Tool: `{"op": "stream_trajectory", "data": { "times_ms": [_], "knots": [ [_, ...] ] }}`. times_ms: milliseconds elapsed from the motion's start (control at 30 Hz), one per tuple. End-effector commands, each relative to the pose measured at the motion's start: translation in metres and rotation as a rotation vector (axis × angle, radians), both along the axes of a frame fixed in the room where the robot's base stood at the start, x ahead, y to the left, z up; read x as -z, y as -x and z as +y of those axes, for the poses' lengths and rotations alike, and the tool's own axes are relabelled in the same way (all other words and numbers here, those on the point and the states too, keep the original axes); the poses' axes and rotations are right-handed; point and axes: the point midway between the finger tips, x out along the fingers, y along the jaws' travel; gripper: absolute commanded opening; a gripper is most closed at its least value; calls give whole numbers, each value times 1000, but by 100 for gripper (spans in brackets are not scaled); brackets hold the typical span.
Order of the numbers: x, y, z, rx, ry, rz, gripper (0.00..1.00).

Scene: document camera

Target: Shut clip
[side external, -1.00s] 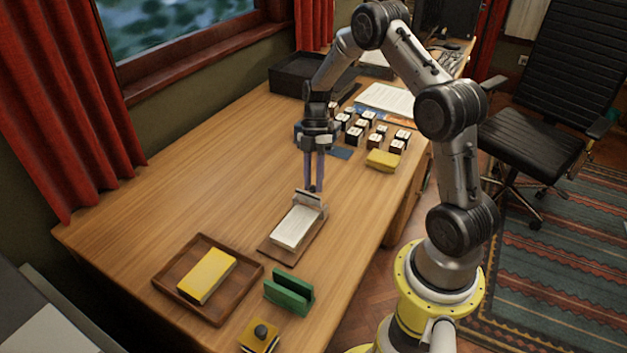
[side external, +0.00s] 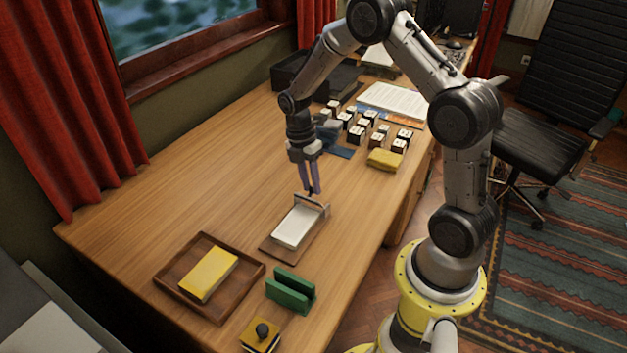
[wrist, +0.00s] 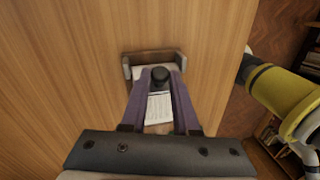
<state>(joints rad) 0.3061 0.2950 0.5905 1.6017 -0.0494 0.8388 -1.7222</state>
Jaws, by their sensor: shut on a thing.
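A small brown clipboard (side external: 272,250) lies on the desk with a white paper stack (side external: 296,227) on it. Its grey metal clip (side external: 318,203) stands at the far end of the paper. In the wrist view the clip (wrist: 150,57) is a broad plate with raised ends, and the paper (wrist: 159,106) shows between my fingers. My gripper (side external: 310,190) reaches down to the clip, its purple fingers slanted. The fingers are shut on a dark round knob (wrist: 160,75) at the clip. How far the clip sits above the paper is hard to tell.
A wooden tray (side external: 252,279) with a yellow block, a green holder (side external: 290,291) and a yellow-black stamp (side external: 260,336) are at the near side. The desk left of the clipboard is clear.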

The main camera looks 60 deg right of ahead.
Motion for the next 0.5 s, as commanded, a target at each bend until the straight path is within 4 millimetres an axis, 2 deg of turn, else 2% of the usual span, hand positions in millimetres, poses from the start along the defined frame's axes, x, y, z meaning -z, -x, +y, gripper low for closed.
{"op": "stream_trajectory", "data": {
  "times_ms": [500],
  "knots": [
    [6, -1, 32, -12, 491, 0, 0]
  ]
}}
